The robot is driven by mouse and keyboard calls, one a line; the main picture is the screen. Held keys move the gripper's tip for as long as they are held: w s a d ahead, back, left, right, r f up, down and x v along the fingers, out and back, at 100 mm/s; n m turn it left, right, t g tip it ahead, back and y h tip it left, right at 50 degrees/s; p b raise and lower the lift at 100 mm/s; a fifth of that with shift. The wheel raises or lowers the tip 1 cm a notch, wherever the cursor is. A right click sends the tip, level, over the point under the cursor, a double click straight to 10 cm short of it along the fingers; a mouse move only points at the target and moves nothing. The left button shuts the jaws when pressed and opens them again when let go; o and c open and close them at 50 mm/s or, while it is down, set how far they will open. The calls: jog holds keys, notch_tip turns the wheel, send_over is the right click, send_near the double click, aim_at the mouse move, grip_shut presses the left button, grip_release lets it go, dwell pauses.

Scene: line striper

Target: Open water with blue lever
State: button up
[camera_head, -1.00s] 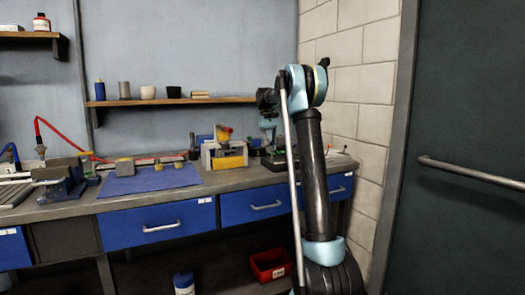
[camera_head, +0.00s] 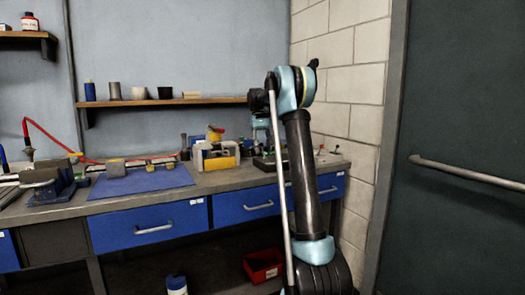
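A thin blue piece (camera_head: 3,158) shows at the left edge, cut off by the frame; I cannot tell whether it is the blue lever or a hose. A red hose (camera_head: 50,137) rises beside it from a grey fitting (camera_head: 28,152) and runs down to the bench. No tap or running water can be made out. My arm stands upright at the right of the bench, bent over at its top. My gripper end (camera_head: 265,138) hangs near the back right of the bench, partly behind my own arm. Its fingers are too small and covered to read.
The workbench (camera_head: 215,181) has blue drawers and carries a blue mat (camera_head: 140,186), a vise-like tool (camera_head: 50,185) and a yellow-grey box (camera_head: 217,157). A shelf (camera_head: 165,101) holds cups. A red bin (camera_head: 263,266) sits below. A dark door (camera_head: 455,105) is at right.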

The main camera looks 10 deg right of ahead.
jog(key=v, duration=1.2)
jog(key=shift+f, duration=0.1)
jog(key=s+d+f+t, duration=0.1)
jog(key=s+d+f, duration=0.1)
jog(key=s, duration=0.7)
jog(key=s+d+f+t, duration=0.1)
jog(key=s+f, duration=0.1)
jog(key=s, duration=0.8)
jog(key=s+d+f+t, duration=0.2)
jog(key=s, duration=0.7)
jog(key=s+d+f+m+t+y, duration=0.1)
jog(key=s+f+t, duration=0.1)
jog(key=s+f, duration=2.3)
notch_tip(320, 180, down, 4)
jog(key=shift+d+r+m+t, duration=0.15)
jog(key=shift+r+m+t, duration=0.05)
jog(key=shift+m+t, duration=0.1)
